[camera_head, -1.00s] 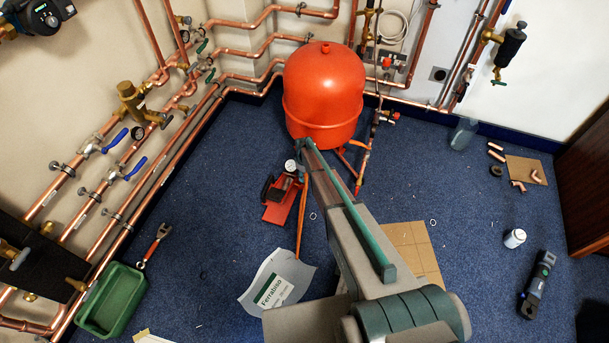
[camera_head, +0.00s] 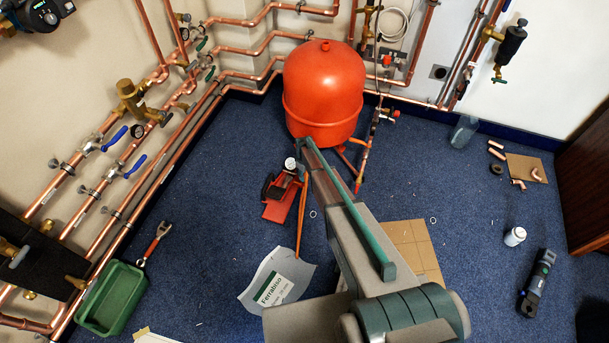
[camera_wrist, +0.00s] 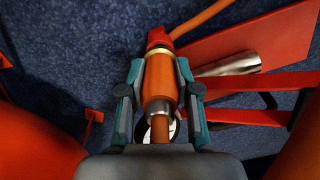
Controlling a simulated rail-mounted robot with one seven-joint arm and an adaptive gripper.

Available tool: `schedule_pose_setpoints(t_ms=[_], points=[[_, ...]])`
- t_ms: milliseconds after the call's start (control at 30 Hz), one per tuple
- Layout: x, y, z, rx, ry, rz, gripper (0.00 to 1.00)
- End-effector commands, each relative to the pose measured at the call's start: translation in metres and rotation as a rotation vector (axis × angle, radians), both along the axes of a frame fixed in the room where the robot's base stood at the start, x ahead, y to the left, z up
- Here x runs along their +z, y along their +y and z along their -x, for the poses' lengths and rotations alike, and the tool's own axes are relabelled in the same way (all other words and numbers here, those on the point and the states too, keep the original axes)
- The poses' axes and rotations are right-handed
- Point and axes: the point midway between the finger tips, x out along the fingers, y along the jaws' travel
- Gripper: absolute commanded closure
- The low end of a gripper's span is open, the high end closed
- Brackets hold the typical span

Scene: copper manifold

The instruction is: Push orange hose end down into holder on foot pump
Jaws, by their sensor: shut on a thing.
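The orange hose end (camera_wrist: 159,82), a thick orange sleeve with metal collars and a red part at its far end, is between the two fingers of my gripper (camera_wrist: 158,75) in the wrist view. My gripper is shut on it. The thin orange hose (camera_wrist: 200,18) runs off from the red part; it also shows in the head view (camera_head: 300,220). The red foot pump (camera_head: 278,205) lies on the carpet left of my arm; its red plate and metal cylinder (camera_wrist: 228,66) show in the wrist view. I cannot make out the holder clearly. My arm hides the gripper in the head view.
A large red tank (camera_head: 324,95) stands behind my arm. Copper pipes (camera_head: 150,190) line the left wall. A paper sheet (camera_head: 277,280), a green tray (camera_head: 110,298) and a cardboard piece (camera_head: 413,250) lie on the floor.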

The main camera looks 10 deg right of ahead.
Motion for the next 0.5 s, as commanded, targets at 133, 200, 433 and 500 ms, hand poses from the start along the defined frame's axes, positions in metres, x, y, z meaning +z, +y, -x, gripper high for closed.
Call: schedule_pose_setpoints(t_ms=[133, 200, 433, 500], points=[[-0.0018, 0.0000, -0.0001, 0.000, 0.000, 0.000, 1.00], [-0.0030, 0.0000, -0.0001, 0.000, 0.000, 0.000, 1.00], [-0.0072, 0.0000, -0.0001, 0.000, 0.000, 0.000, 1.00], [-0.0084, 0.0000, -0.0002, 0.000, 0.000, 0.000, 1.00]])
